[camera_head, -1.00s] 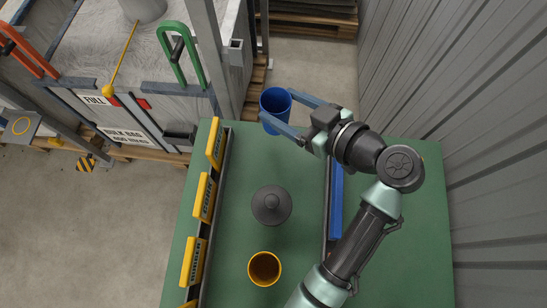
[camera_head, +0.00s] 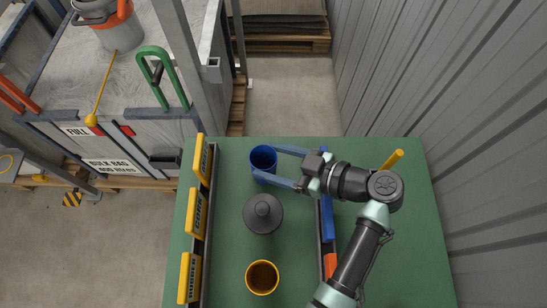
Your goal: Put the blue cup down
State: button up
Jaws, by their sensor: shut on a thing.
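The blue cup (camera_head: 263,157) is upright at the far part of the green table (camera_head: 400,240), its open mouth facing up. My gripper (camera_head: 275,164) reaches in from the right with its two blue fingers on either side of the cup, shut on it. I cannot tell whether the cup's base touches the table. A dark grey lidded container (camera_head: 263,214) stands just nearer than the cup. A yellow-rimmed cup (camera_head: 262,278) with a brown inside stands nearer still.
Yellow labelled blocks (camera_head: 194,213) line a rail on the left. A second rail with a blue bar (camera_head: 327,215) and an orange piece (camera_head: 330,265) runs under my arm. A yellow stick (camera_head: 392,159) lies behind my wrist. Table is clear at right.

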jog(key=shift+f, duration=0.1)
jog(key=shift+f, duration=0.15)
jog(key=o, duration=1.4)
jog(key=shift+r, duration=0.25)
jog(key=shift+s+d, duration=0.15)
jog(key=shift+d, duration=0.2)
jog(key=b+v, duration=0.2)
jog(key=v, duration=0.9)
jog(key=shift+s+r, duration=0.1)
